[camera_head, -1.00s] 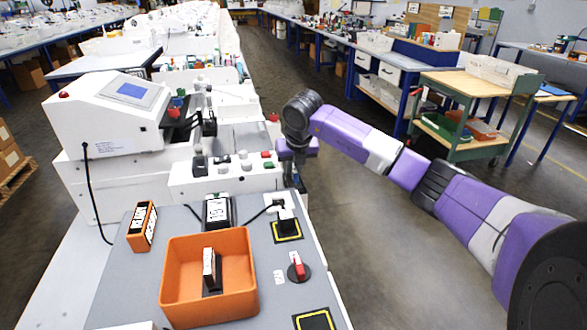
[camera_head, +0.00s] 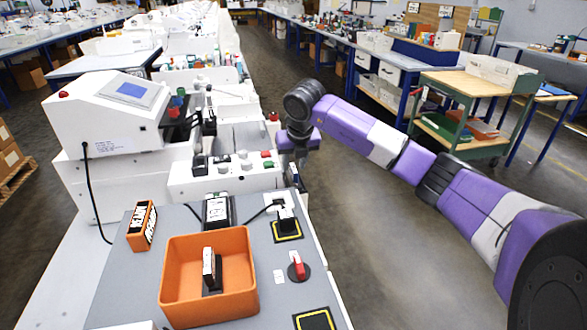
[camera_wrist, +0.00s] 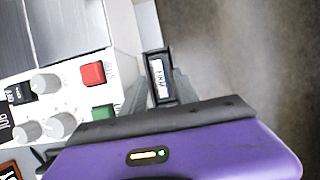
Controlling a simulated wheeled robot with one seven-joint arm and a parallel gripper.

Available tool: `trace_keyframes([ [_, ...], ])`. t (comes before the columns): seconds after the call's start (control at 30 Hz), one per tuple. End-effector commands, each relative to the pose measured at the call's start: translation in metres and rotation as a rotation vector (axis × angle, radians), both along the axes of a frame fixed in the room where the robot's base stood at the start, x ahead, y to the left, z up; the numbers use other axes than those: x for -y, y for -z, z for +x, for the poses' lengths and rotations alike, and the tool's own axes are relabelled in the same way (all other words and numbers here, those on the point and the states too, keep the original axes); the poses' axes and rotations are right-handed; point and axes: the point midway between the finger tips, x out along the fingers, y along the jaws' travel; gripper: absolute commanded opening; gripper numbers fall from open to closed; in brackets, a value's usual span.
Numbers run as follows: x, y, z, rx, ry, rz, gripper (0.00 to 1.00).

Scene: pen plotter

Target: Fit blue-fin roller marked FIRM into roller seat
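In the wrist view my gripper (camera_wrist: 160,92) has its two grey fingers on either side of a dark block with a white label (camera_wrist: 159,76). It appears shut on this block, and the small label seems to read FIRM, which fits the roller. No blue fin shows from this side. In the head view my gripper (camera_head: 302,172) points down just off the right edge of the white machine (camera_head: 228,177), above the floor side. The held roller is too small to make out there. I cannot pick out the roller seat for certain in either view.
An orange bin (camera_head: 243,306) holds an upright dark labelled block (camera_head: 209,272). An orange-and-black labelled block (camera_head: 142,226), a black labelled block (camera_head: 217,211) and a red switch (camera_head: 298,267) are on the grey panel. Red (camera_wrist: 92,74) and green (camera_wrist: 103,112) buttons lie left of my gripper.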

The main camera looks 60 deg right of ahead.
Motion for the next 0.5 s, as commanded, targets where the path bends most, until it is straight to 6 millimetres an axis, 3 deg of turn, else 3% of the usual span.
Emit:
trace_keyframes([
  [0.3, -0.018, -0.06, -0.016, 0.001, 0.0, -0.003, 0.36],
  [0.5, -0.025, -0.08, -0.022, 0.0, 0.001, 0.0, 0.36],
])
